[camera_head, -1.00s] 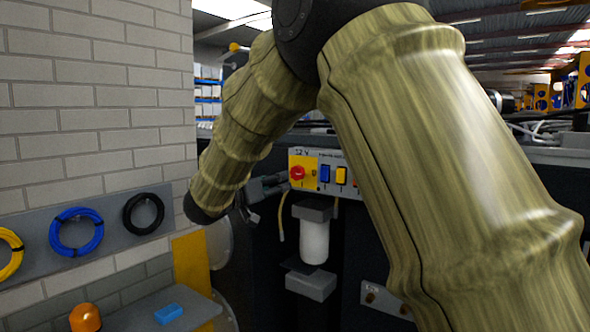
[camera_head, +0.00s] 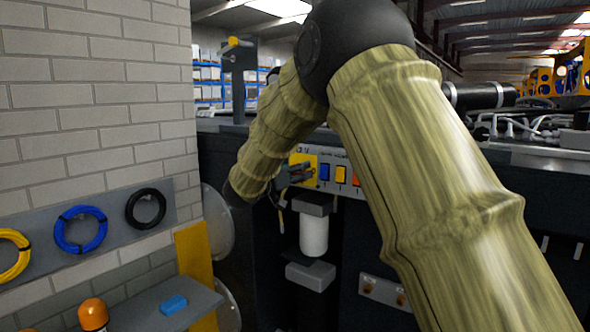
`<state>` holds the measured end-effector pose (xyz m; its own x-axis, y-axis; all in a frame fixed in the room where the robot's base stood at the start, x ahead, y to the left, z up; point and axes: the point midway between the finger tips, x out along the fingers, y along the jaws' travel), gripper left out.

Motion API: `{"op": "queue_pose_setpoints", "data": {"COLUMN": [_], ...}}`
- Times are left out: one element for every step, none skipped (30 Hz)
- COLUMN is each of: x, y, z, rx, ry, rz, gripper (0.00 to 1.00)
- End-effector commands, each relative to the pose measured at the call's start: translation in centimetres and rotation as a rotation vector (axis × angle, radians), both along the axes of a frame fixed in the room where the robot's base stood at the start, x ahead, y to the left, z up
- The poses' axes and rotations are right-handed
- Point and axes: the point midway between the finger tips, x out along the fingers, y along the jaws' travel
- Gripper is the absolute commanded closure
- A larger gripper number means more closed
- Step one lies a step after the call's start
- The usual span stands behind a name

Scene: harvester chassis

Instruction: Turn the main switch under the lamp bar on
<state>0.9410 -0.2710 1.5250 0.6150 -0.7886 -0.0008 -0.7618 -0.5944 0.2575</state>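The main switch, a red rotary knob (camera_head: 307,166), sits on a yellow plate (camera_head: 310,184) at the left end of a pale switch panel. Only a little red shows in the head view, because my gripper (camera_head: 301,174) is in front of it. The dark fingers point right and overlap the knob. I cannot tell whether they touch it or how far apart they are. The knob's turned position is hidden. No lamp bar can be made out. My arm covers the panel's right part.
Blue (camera_head: 325,172) and yellow (camera_head: 341,174) rocker switches sit just right of the yellow plate. A white filter cylinder (camera_head: 314,234) hangs below. A brick wall with cable coils stands left. A grey bench (camera_head: 150,316) at lower left holds an orange beacon (camera_head: 93,314) and a blue block (camera_head: 173,304).

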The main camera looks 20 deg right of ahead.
Motion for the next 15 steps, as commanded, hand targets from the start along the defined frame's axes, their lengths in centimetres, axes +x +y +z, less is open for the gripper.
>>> {"op": "queue_pose_setpoints", "data": {"x": [0.06,0.09,0.09,0.09,0.09,0.09,0.08,0.09,0.08,0.07,0.07,0.08,0.08,0.07,0.07], "y": [-0.08,-0.11,-0.12,-0.12,-0.12,-0.11,-0.12,-0.11,-0.12,-0.11,-0.11,-0.11,-0.11,-0.1,-0.1], "z": [0.01,-0.01,-0.03,-0.03,-0.04,-0.04,-0.04,-0.03,-0.03,-0.03,-0.03,-0.02,-0.02,-0.02,-0.02], "rx": [0.0,0.0,0.0,0.0,0.0,0.0,0.0,0.0,0.0,0.0,0.0,0.0,0.0,0.0,0.0], "ry": [0.0,0.0,0.0,0.0,0.0,0.0,0.0,0.0,0.0,0.0,0.0,0.0,0.0,0.0,0.0], "rz": [0.0,0.0,0.0,0.0,0.0,0.0,0.0,0.0,0.0,0.0,0.0,0.0,0.0,0.0,0.0], "gripper": [0.39,0.39,0.39,0.39,0.39,0.39,0.39,0.39,0.43,0.48,0.53,0.61,0.66,0.72,0.79]}}
